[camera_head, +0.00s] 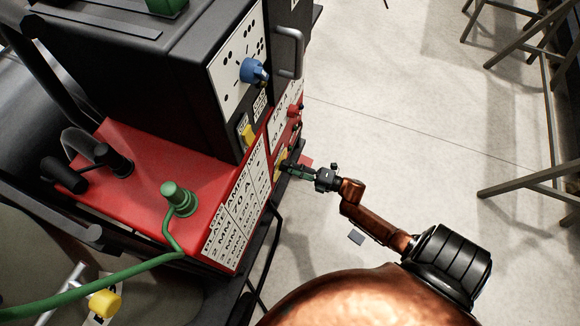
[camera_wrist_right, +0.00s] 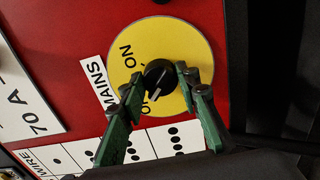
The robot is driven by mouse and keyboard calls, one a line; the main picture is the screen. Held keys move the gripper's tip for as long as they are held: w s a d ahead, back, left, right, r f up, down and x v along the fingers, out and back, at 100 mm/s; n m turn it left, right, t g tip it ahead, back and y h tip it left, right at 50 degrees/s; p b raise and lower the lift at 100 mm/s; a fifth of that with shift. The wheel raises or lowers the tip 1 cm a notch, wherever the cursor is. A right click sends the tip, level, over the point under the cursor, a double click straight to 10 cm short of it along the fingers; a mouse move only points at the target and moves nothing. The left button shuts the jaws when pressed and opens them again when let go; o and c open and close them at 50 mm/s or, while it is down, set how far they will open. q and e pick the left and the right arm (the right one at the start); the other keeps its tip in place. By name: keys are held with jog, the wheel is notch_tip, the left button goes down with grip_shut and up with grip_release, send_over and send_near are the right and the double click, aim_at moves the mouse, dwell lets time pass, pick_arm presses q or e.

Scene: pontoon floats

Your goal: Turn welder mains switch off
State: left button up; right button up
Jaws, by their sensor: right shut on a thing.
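The welder's mains switch is a black knob (camera_wrist_right: 158,76) on a round yellow plate (camera_wrist_right: 190,42), on the red front panel beside the word MAINS. "ON" shows on the plate above and left of the knob; lettering below it is partly covered. My right gripper (camera_wrist_right: 162,84) has its green fingers on either side of the knob, shut on it. A pale mark shows on the knob, but I cannot tell which setting it points to. In the head view my right gripper (camera_head: 288,168) reaches the lower front of the welder (camera_head: 150,70) and hides the knob. My left gripper is not in view.
A blue knob (camera_head: 253,71), a yellow knob (camera_head: 247,135) and a handle (camera_head: 290,52) stick out above the switch. A green cable (camera_head: 110,277) runs from the red ledge. Floor (camera_head: 390,120) right of the welder is mostly clear; metal frames (camera_head: 520,190) stand farther right.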

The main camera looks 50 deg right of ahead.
jog(key=shift+d, duration=0.1)
jog(key=o, duration=0.8)
jog(key=shift+c, duration=0.2)
jog(key=o, duration=0.3)
jog(key=shift+o, duration=0.5)
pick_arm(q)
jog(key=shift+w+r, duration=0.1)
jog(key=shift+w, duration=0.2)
pick_arm(e)
jog(key=v, duration=1.2)
jog(key=shift+f, duration=0.1)
